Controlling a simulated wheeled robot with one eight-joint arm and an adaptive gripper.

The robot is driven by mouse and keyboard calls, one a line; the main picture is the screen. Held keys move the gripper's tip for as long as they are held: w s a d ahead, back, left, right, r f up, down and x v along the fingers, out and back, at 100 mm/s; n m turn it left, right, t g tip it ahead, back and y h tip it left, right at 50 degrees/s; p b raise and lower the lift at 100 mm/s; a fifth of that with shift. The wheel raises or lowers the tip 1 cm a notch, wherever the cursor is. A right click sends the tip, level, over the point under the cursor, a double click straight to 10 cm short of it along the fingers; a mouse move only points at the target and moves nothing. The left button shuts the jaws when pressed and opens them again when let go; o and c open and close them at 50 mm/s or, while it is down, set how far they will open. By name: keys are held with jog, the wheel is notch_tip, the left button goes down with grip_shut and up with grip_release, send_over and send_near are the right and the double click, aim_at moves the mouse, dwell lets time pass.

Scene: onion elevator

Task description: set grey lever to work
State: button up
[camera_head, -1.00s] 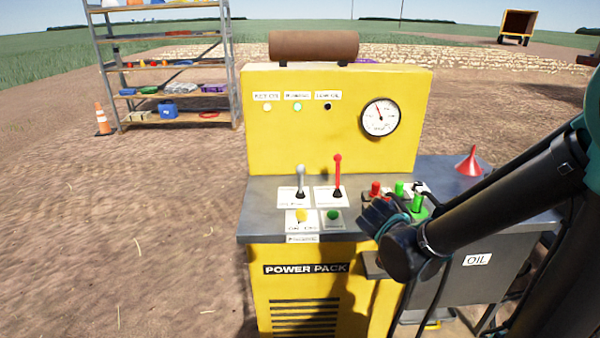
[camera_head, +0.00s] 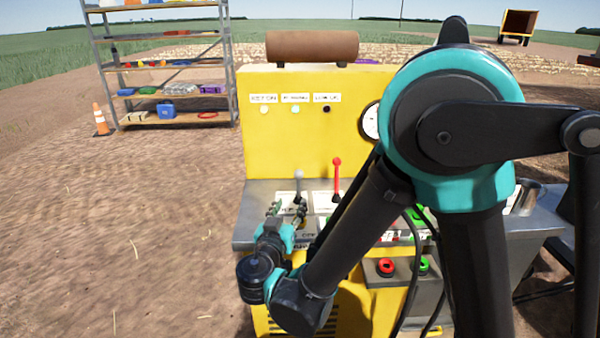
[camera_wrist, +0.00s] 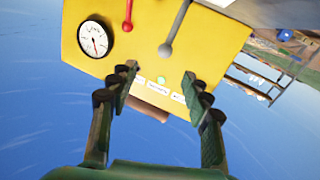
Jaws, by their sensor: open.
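The grey lever (camera_head: 299,180) stands upright on the left of the yellow power pack's control deck, left of the red lever (camera_head: 337,178). My gripper (camera_head: 288,208) is open and empty in front of the grey lever, its fingers pointing towards the panel. In the wrist view, the grey lever's round knob (camera_wrist: 165,50) shows beyond the fingertips, in the gap between my open fingers (camera_wrist: 158,80). The jaws appear apart from the lever. The red lever (camera_wrist: 128,22) shows left of it there. The lever's base is partly hidden by the gripper in the head view.
The yellow back panel (camera_head: 300,150) rises behind the levers and carries lamps and a gauge (camera_head: 370,122), which my arm partly hides. Red and green buttons (camera_head: 386,267) sit at the lower right. A shelf rack (camera_head: 231,60) and a traffic cone (camera_head: 99,120) stand at the left.

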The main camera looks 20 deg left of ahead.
aim_at(298, 177)
jog(key=shift+y, duration=0.3)
jog(key=w+a, duration=0.1)
jog(key=w, duration=0.4)
jog(key=w+a, duration=0.1)
jog(key=w, duration=0.5)
jog(key=w+a, duration=0.1)
jog(key=w, duration=0.4)
jog(key=shift+w+a+r, duration=0.15)
jog(key=shift+w+a, duration=0.1)
grip_shut()
